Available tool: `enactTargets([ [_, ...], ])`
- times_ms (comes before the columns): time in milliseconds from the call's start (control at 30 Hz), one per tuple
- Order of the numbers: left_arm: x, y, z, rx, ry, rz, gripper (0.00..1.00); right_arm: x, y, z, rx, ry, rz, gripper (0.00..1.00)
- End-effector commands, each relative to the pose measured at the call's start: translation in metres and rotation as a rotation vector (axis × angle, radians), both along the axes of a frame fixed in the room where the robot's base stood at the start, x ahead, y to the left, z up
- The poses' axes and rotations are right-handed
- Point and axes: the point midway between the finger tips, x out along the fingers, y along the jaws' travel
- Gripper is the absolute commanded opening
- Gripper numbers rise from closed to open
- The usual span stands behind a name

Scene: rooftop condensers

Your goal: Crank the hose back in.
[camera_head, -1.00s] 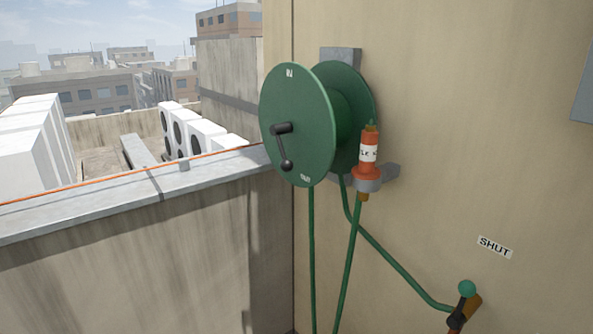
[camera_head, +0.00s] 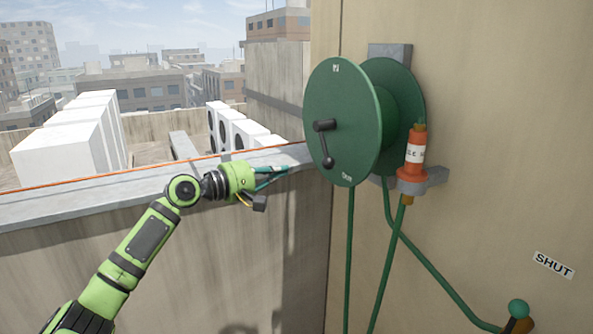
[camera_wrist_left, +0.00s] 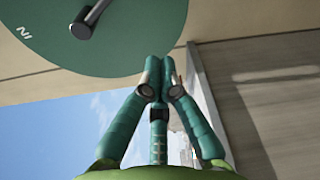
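The green hose reel (camera_head: 342,95) hangs on the tan wall, also at the top of the wrist view (camera_wrist_left: 60,55). Its black crank (camera_head: 325,143) points down, with the knob (camera_head: 328,162) at its lower end. In the wrist view only part of the crank (camera_wrist_left: 85,22) shows. The green hose (camera_head: 385,275) hangs below the reel. The orange nozzle (camera_head: 412,160) stands upright in a grey holder (camera_head: 436,178). My left gripper (camera_head: 287,171) is left of and slightly below the crank, apart from it. Its fingertips (camera_wrist_left: 160,70) meet with nothing between them. My right gripper is out of view.
A parapet with a grey coping (camera_head: 85,203) runs left of the reel, with an orange line (camera_head: 120,178) along it. White condensers (camera_head: 235,128) stand beyond. A green-knobbed valve (camera_head: 518,308) is at lower right, below a "SHUT" sign (camera_head: 553,265).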

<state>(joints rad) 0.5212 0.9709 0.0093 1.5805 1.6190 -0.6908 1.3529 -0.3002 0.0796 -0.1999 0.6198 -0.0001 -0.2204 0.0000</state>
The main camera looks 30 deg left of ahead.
Motion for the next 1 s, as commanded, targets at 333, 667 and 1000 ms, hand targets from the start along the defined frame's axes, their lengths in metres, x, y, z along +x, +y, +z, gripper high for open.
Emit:
enactTargets([
  [333, 0.060, -0.026, 0.002, -0.001, -0.002, 0.001, 0.00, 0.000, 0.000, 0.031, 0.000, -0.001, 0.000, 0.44],
  [667, 0.069, -0.045, 0.004, 0.008, 0.001, 0.002, 0.00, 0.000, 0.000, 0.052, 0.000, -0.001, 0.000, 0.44],
  [1000, 0.055, -0.061, 0.008, 0.005, 0.000, 0.002, 0.00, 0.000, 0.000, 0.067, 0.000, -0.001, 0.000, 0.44],
])
